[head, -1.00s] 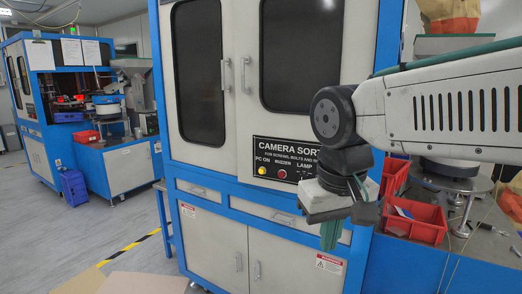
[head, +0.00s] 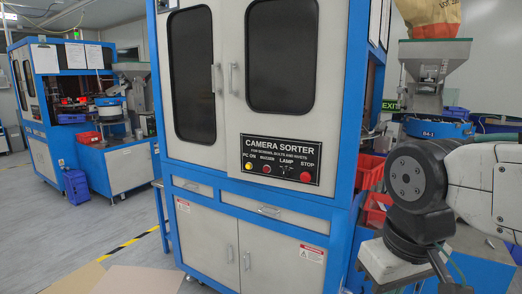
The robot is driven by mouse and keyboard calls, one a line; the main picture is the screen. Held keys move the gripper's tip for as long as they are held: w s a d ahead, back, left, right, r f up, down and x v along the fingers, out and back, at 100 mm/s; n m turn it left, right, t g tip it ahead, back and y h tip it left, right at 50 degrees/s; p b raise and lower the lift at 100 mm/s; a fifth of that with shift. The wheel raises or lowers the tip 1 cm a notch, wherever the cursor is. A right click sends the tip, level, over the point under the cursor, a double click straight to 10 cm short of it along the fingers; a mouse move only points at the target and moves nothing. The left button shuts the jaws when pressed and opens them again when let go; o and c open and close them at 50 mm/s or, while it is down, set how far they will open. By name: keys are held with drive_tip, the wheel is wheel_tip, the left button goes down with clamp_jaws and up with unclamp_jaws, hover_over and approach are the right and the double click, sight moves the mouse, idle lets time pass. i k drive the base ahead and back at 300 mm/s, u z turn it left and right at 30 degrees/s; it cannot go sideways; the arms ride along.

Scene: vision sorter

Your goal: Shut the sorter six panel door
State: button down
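The blue and white camera sorter cabinet (head: 338,190) stands in the middle of the head view. Its front has an upper left panel door (head: 192,75) and an upper right panel door (head: 280,60), each with a dark window and a handle. Two plain lower doors (head: 210,235) also look closed. I cannot tell which panel is number six, nor whether any upper door is slightly ajar.
A control plate (head: 280,160) with buttons is on the sorter's front. Red bins (head: 372,172) and a hopper (head: 434,75) are on the right behind my arm. A second sorter (head: 62,110) stands at the back left. The floor (head: 110,225) at left is mostly clear, with cardboard in front.

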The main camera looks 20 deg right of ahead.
sight(285, 61)
drive_tip(key=z, duration=0.15)
drive_tip(key=i, duration=1.4)
drive_tip(key=u, duration=0.95)
